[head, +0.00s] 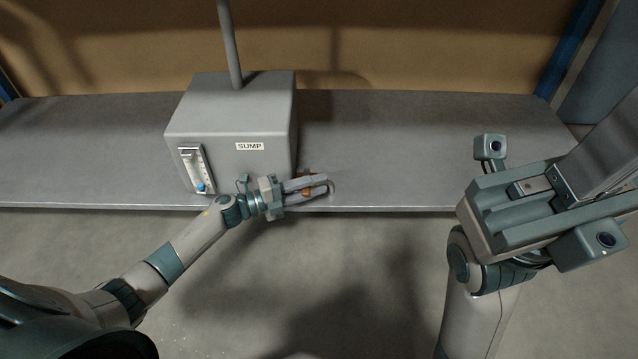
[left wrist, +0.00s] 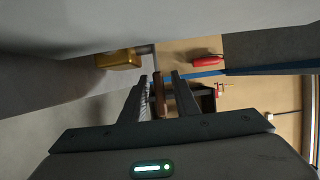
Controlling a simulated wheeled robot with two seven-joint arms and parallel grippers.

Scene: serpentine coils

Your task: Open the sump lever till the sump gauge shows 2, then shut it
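The grey sump box (head: 232,110) stands on the shelf, with a SUMP label and a gauge (head: 195,168) on its front. Blue shows low in the gauge; its numbers are too small to read. My left gripper (head: 318,187) is beside the box's lower right side. In the left wrist view its fingers (left wrist: 162,90) stand either side of a brown lever handle (left wrist: 159,100), with a gap visible on the handle's right. A brass block (left wrist: 118,59) with a grey shaft is beyond.
The grey shelf (head: 420,150) is clear to the right of the box. A grey pipe (head: 229,45) rises from the box top. The left wrist view also shows a red object (left wrist: 207,60) in the background.

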